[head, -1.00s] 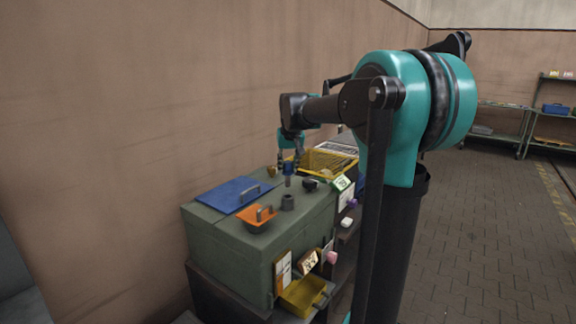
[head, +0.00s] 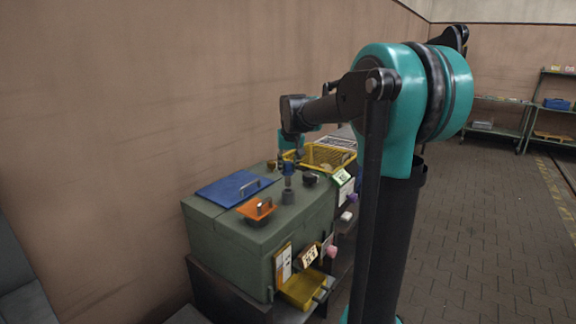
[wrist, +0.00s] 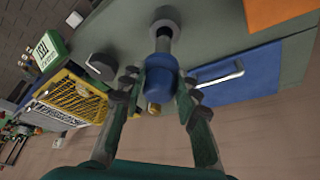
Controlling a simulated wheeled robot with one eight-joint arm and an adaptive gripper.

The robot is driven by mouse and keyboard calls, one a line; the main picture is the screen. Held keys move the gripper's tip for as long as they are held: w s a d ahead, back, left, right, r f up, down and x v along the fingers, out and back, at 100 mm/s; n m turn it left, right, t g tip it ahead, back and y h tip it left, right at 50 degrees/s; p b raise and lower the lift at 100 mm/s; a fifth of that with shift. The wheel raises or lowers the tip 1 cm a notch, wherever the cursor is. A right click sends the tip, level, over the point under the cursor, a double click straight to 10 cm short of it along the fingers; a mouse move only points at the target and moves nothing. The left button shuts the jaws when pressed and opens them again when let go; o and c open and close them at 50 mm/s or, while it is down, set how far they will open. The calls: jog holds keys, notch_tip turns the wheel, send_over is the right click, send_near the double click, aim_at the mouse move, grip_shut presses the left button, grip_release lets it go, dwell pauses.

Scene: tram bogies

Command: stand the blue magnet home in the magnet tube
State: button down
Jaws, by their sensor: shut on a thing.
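The blue magnet (head: 288,169) is upright between my gripper's fingers, its grey shank pointing down. In the wrist view the blue magnet (wrist: 160,70) sits between both fingertips of my gripper (wrist: 158,82), which is shut on it. The magnet tube (head: 288,197) is a short dark grey cylinder on the green cabinet top, straight below the magnet. It also shows in the wrist view (wrist: 166,15) at the top. The shank's lower end meets the tube's mouth. I cannot tell how far inside it is. The blue body is above the rim.
The green cabinet (head: 225,245) carries a blue plate with a handle (head: 235,188), an orange lidded piece (head: 257,209) and a dark round knob (head: 310,178). A yellow basket (head: 325,156) stands behind. A yellow drawer (head: 302,288) juts from the front. The wall is close on the left.

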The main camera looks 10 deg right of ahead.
aim_at(288, 180)
jog(key=shift+f, duration=3.4)
jog(key=c, duration=1)
grip_release()
jog(key=shift+c, duration=0.2)
jog(key=v, duration=1.2)
jog(key=s+d+f, duration=0.2)
jog(key=s+f, duration=1.1)
jog(key=s, duration=0.1)
jog(key=s+d+f, duration=0.2)
jog(key=s+f, duration=1.1)
jog(key=s, duration=0.1)
jog(key=shift+f, duration=0.3)
